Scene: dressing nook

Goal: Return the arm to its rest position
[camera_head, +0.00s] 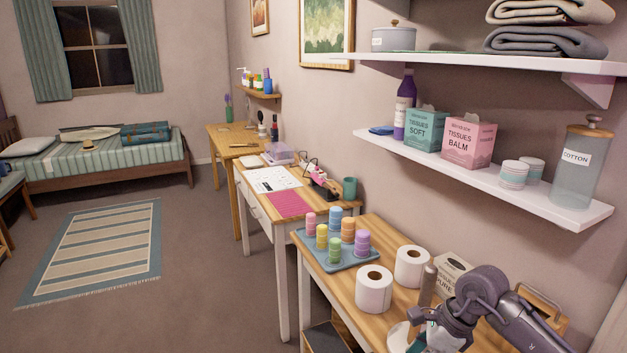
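My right arm (485,293) comes in from the lower right corner. It is grey-purple and bent, and it reaches over the near end of the wooden table (342,281). Its lower part points down toward the tabletop, close to a round white and teal item at the bottom edge. The fingers of my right gripper are not clear, so its opening and any hold cannot be told. My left arm and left gripper do not show.
Toilet rolls (374,289) and a tray (364,262) of coloured rolls stand left of my arm. A tissue box (451,266) is behind it. A wall shelf (480,178) with a cotton jar (576,172) overhangs the table. The floor (200,290) at left is open.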

